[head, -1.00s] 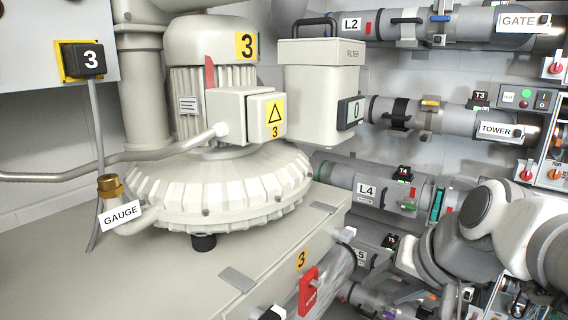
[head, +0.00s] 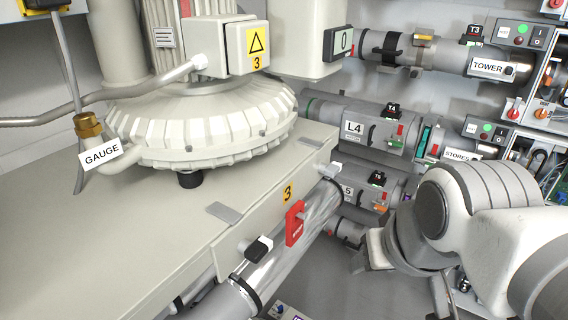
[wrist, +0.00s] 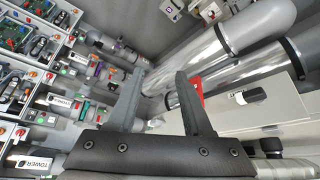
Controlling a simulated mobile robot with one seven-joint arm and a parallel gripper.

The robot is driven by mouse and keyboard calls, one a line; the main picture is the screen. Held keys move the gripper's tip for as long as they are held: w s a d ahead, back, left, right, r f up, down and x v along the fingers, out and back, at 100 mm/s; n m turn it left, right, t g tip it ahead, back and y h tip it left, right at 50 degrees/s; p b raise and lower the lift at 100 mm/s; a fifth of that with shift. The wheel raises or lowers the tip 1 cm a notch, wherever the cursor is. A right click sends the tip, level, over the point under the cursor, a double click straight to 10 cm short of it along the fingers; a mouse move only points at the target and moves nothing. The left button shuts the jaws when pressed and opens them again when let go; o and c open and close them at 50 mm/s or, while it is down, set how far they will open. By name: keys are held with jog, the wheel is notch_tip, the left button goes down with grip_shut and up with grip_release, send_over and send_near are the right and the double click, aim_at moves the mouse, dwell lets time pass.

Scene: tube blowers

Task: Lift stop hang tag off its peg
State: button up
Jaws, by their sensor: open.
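The red stop hang tag (head: 295,223) hangs on the front face of the beige plinth under blower 3, just below the yellow 3 label. A small pale peg end seems to show at its upper right; the hanging hole is too small to make out. In the wrist view part of the red tag (wrist: 198,88) shows beside the right finger, which partly hides it. My gripper (wrist: 158,90) is open and empty, its two dark fingers spread apart. In the head view my arm is right of the tag, apart from it.
A black-tipped knob (head: 258,248) sticks out of the plinth (head: 150,235) left of the tag. A clear shiny pipe (head: 318,205) runs close behind the tag. Labelled pipes such as L4 (head: 352,128) line the wall. Open floor (head: 335,285) lies below.

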aim_at(298, 208)
dwell(0.3)
